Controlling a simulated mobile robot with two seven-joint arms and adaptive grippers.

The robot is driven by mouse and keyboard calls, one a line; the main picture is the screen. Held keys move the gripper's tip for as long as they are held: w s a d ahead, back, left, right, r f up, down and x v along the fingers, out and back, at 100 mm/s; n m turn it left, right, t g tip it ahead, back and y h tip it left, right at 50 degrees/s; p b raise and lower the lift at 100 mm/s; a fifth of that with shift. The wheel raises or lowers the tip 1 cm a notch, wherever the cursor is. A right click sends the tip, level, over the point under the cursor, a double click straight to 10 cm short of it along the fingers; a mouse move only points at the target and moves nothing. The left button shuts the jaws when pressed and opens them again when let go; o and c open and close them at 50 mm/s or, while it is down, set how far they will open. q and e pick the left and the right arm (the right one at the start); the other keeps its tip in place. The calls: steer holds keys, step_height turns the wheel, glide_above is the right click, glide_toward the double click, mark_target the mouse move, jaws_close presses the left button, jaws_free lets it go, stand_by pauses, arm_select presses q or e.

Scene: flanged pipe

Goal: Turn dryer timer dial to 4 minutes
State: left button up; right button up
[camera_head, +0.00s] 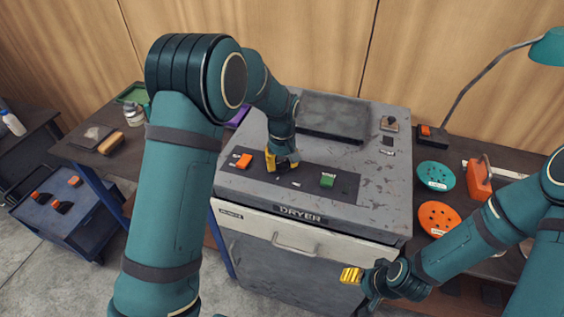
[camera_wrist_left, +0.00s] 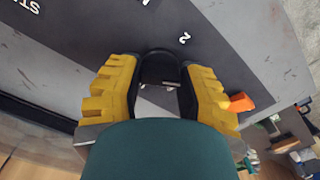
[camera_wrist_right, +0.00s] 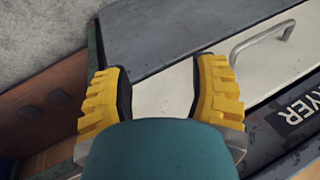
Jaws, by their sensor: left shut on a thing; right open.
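The dryer (camera_head: 312,214) stands in the middle of the head view, with a dark control panel (camera_head: 300,186) on its grey top. My left gripper (camera_head: 277,163) is over the middle of this panel, pointing down. In the left wrist view its yellow fingers (camera_wrist_left: 160,85) are shut on the black timer dial (camera_wrist_left: 160,66), one on each side. A white "2" shows beside the dial; its pointer and the other numbers are hidden or unclear. My right gripper (camera_head: 352,275) is open and empty in front of the dryer's white front. The right wrist view shows its fingers (camera_wrist_right: 163,85) apart.
An orange button (camera_head: 244,160) and a green button (camera_head: 327,180) flank my left gripper on the panel. A front handle (camera_head: 295,246) is left of my right gripper. Orange and teal discs (camera_head: 438,218) (camera_head: 436,175) and a lamp (camera_head: 545,48) are on the right.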

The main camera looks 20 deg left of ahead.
mark_target(282, 163)
arm_select(q)
steer(key=shift+f, duration=0.1)
steer(key=o, duration=1.2)
step_height(282, 163, up, 12)
steer(key=shift+r, duration=0.1)
